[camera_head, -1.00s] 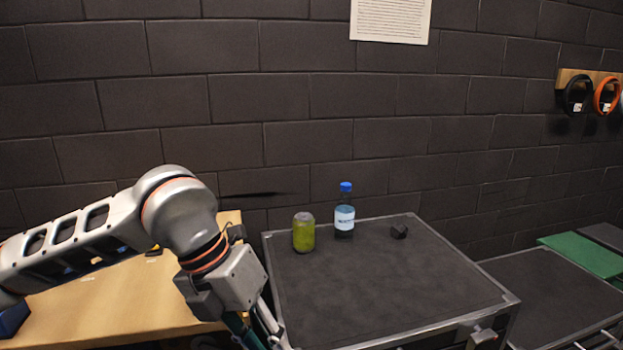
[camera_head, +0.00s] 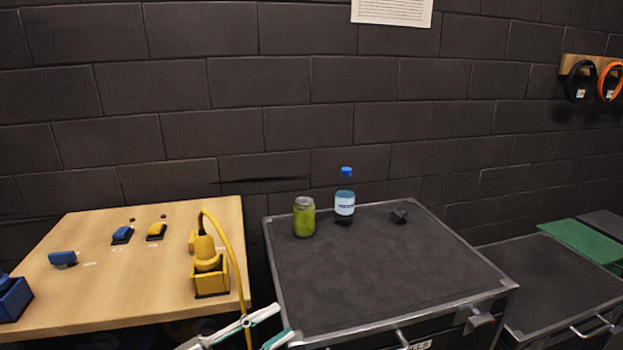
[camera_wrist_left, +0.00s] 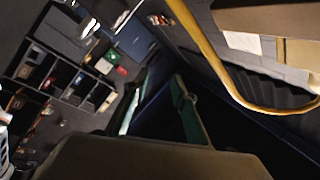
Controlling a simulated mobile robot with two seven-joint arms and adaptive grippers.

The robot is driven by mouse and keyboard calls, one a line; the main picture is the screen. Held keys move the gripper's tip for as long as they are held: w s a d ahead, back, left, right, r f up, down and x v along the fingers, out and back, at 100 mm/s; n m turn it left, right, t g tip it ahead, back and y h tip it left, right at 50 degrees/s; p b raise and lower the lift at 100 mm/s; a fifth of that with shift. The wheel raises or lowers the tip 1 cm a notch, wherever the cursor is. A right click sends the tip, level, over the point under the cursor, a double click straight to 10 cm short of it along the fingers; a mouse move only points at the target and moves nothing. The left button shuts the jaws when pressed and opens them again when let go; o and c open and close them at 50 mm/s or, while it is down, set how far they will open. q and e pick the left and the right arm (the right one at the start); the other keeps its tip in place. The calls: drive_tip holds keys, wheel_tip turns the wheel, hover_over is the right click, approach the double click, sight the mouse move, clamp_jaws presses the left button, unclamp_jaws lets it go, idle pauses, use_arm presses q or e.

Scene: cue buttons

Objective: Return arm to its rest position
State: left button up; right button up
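My left gripper (camera_head: 284,321) shows at the bottom edge of the head view, low in front of the gap between the wooden table and the dark cabinet. Its two pale fingers with green pads stand apart with nothing between them. In the left wrist view the fingers (camera_wrist_left: 157,98) also show spread and empty. The rest of my left arm is out of the head view. My right gripper is not in view.
The wooden table (camera_head: 75,285) holds blue and yellow buttons and a yellow device (camera_head: 207,262) whose cable (camera_head: 236,265) hangs near my left gripper. The dark cabinet (camera_head: 375,285) carries a green can (camera_head: 304,217), a bottle (camera_head: 344,203) and a small black object (camera_head: 399,215).

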use_arm(q)
drive_tip(key=s+a+f+n+t+y, duration=0.1)
drive_tip(key=a+f+n+t+y, duration=0.1)
drive_tip(key=a+f+n+y, duration=0.6)
drive_tip(key=s+a+f+n+t+y, duration=0.1)
drive_tip(key=a+f+n+y, duration=0.1)
drive_tip(key=a+f, duration=0.65)
drive_tip(key=s+a+f+n+g+y, duration=0.25)
drive_tip(key=s+a+f, duration=0.25)
drive_tip(key=s+f, duration=0.3)
drive_tip(key=s+a+f+n+g+y, duration=0.1)
drive_tip(key=s+a+f+g+y, duration=0.25)
drive_tip(key=f, duration=0.75)
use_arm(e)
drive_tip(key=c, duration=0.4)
use_arm(q)
drive_tip(key=d+r+n+t, duration=0.1)
drive_tip(key=d+n+t, duration=0.2)
drive_tip(key=d, duration=0.8)
drive_tip(key=shift+s+d+r+n, duration=0.2)
drive_tip(key=shift+s+d+n, duration=0.1)
drive_tip(key=shift+n, duration=0.75)
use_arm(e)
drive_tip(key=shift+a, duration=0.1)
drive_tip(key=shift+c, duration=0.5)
